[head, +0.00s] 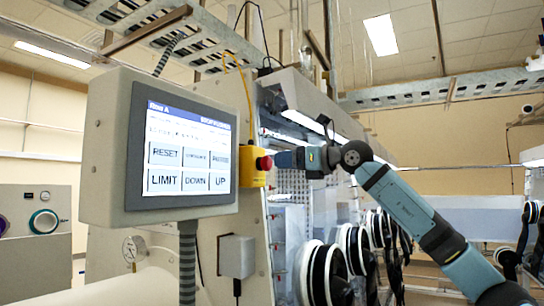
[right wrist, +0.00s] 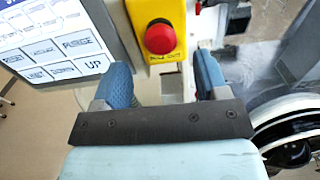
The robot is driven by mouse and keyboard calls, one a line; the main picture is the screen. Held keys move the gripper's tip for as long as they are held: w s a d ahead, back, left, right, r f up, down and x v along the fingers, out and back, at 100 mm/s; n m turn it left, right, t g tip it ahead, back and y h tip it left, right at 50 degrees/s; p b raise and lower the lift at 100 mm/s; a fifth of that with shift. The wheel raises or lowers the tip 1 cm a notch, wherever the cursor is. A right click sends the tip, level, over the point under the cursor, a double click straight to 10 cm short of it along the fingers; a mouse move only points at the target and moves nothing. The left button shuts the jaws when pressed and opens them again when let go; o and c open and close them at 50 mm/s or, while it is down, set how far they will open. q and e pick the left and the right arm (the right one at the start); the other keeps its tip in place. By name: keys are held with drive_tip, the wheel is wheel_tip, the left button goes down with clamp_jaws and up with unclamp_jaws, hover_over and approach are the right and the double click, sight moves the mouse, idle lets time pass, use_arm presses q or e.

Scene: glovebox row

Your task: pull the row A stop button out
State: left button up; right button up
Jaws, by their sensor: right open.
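The row A stop button is a red round knob (head: 264,164) on a yellow box (head: 250,152), mounted at the right side of the touch panel. In the right wrist view the red knob (right wrist: 160,38) sits on the yellow box (right wrist: 140,12), just beyond the fingertips and roughly midway between them. My right gripper (head: 283,159) reaches in from the right, close to the knob. In the wrist view its two blue fingers (right wrist: 163,72) stand wide apart with nothing between them. Whether a finger touches the box cannot be told. My left gripper is not in view.
The touch panel (head: 190,152), headed row A, shows RESET, LIMIT, DOWN and UP keys and stands just left of the box. Glovebox ports (head: 312,270) with dark rings line the lower right. A yellow cable (head: 242,85) runs above the box.

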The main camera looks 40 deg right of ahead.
sight(270, 162)
drive_tip(key=p+x, duration=0.1)
drive_tip(key=x, duration=0.3)
drive_tip(key=shift+w+r, duration=0.1)
drive_tip(key=shift+w+a, duration=0.15)
drive_tip(key=shift+w, duration=0.35)
